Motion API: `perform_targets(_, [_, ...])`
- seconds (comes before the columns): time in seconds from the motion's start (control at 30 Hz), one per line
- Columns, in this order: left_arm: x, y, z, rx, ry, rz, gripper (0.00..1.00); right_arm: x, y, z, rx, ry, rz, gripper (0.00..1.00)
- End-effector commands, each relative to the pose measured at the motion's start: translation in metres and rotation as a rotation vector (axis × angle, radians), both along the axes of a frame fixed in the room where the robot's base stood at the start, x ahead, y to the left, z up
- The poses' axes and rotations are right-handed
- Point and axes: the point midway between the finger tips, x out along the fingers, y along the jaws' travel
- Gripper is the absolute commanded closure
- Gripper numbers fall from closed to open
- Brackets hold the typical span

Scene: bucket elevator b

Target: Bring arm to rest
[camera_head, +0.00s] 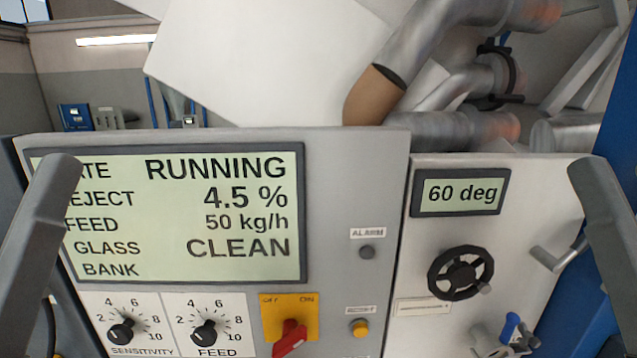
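A grey link of my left arm (38,215) stands along the left edge, in front of the left end of the display. A grey link of my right arm (607,215) stands at the right edge, beside the right-hand panel. Both arms run out of the picture, and neither gripper shows. Neither visible link touches a control, as far as I can see.
The control panel has a display (190,262) reading RUNNING, two knobs (121,334) (204,333), a red switch (289,338), an alarm lamp (366,252) and a yellow button (359,328). Right are a "60 deg" display (460,193), black handwheel (460,273) and blue-handled fitting (512,330).

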Motion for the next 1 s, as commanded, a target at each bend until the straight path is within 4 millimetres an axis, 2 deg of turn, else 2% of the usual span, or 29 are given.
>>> perform_targets(0.03, [0.0, 0.0, 0.045, -0.001, -0.003, -0.002, 0.2, -0.002, 0.0, 0.046, 0.0, -0.008, 0.0, 0.48])
perform_targets(0.17, [0.0, 0.0, 0.095, -0.002, -0.001, -0.004, 0.2, -0.002, 0.0, 0.097, 0.0, -0.008, 0.0, 0.48])
perform_targets(0.4, [0.001, 0.0, 0.204, -0.003, 0.0, -0.006, 0.2, -0.001, 0.0, 0.206, 0.0, -0.008, 0.0, 0.48])
perform_targets(0.5, [0.001, 0.0, 0.23, -0.003, 0.001, -0.006, 0.2, -0.001, 0.0, 0.233, 0.0, -0.007, 0.0, 0.48])
perform_targets(0.63, [0.002, 0.0, 0.242, -0.003, 0.001, -0.006, 0.2, -0.001, 0.0, 0.245, 0.0, -0.007, 0.0, 0.48])
perform_targets(1.0, [0.001, 0.0, 0.238, -0.003, 0.0, -0.006, 0.2, -0.001, 0.0, 0.241, 0.0, -0.006, 0.0, 0.48])
